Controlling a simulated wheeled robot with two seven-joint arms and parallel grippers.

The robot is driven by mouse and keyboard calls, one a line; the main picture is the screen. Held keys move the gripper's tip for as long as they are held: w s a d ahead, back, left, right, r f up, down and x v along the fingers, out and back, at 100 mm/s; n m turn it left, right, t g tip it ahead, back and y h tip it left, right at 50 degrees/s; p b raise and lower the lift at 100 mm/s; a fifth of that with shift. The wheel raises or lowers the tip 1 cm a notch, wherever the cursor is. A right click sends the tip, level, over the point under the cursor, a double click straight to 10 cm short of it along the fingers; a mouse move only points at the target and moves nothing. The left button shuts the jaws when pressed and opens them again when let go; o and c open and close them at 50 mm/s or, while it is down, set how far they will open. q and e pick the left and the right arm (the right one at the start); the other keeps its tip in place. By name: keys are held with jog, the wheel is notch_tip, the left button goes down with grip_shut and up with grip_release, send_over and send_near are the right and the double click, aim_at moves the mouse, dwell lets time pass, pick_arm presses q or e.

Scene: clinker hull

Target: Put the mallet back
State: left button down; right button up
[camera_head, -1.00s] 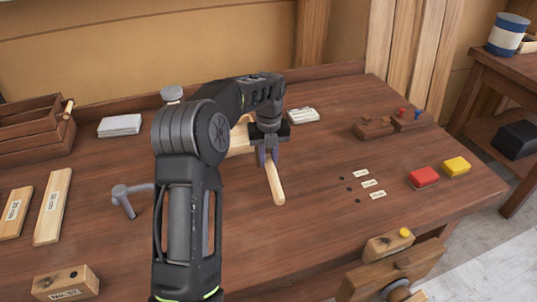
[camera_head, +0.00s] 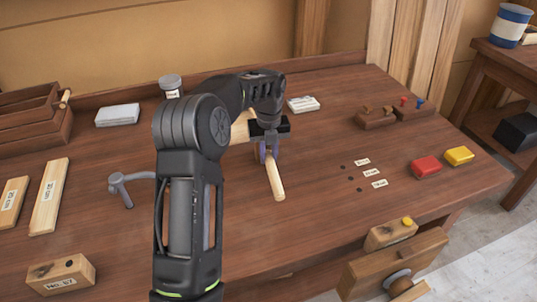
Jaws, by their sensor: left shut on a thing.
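The mallet has a pale wooden handle (camera_head: 275,180) that points toward the front of the bench, and a light wooden head (camera_head: 239,130) partly hidden behind my left arm. My left gripper (camera_head: 268,152) points down and is shut on the mallet's handle, near the head. The mallet is over the middle of the bench; I cannot tell whether it touches the top. My right gripper is not in view.
The brown workbench (camera_head: 310,215) is clear around the handle. A grey hammer (camera_head: 121,188) lies left of my arm. Boards (camera_head: 48,195), a wooden block (camera_head: 62,275) and a toolbox (camera_head: 35,125) are left. A vise (camera_head: 395,262) is at the front.

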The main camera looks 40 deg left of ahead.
pick_arm(q)
jog(key=shift+f, duration=0.25)
jog(key=c, duration=1.2)
grip_release()
notch_tip(320, 180, up, 5)
jog(key=p, duration=0.4)
jog(key=shift+r, duration=1.5)
